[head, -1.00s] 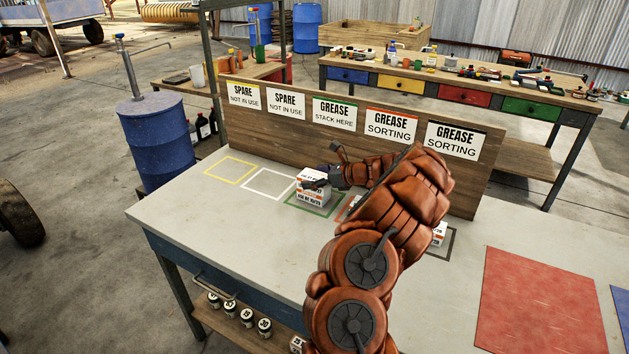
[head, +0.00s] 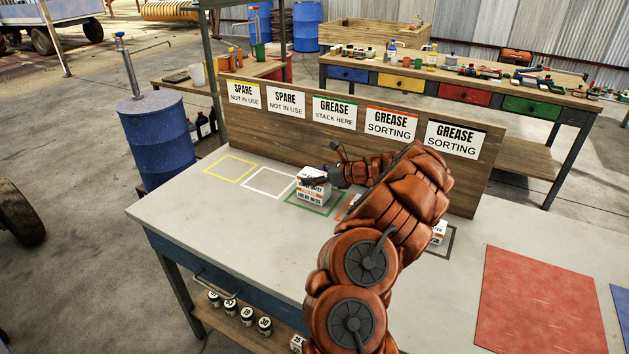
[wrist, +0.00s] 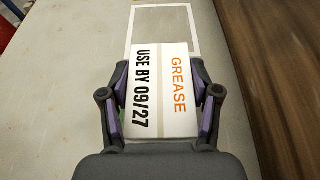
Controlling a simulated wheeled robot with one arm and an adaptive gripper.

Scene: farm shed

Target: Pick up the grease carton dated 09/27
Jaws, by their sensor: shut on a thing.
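The grease carton dated 09/27 (wrist: 160,92) is white with orange and black print. It fills the middle of the wrist view, with its label reading "USE BY 09/27". My gripper (wrist: 160,78) is shut on it, with one finger along each side. In the head view my gripper (head: 328,177) is at the green outline (head: 327,212), under the "GREASE STACK HERE" sign. A white carton there (head: 312,197) carries a "USE BY 10/25" style label, hard to read. The held carton is directly above it; whether they touch I cannot tell.
A white outline (head: 265,193) and a yellow outline (head: 228,178) lie empty to the left. Another white carton (head: 438,232) shows partly behind my arm, by the black outline. The sign board (head: 380,150) stands along the back. A red mat (head: 535,305) lies right.

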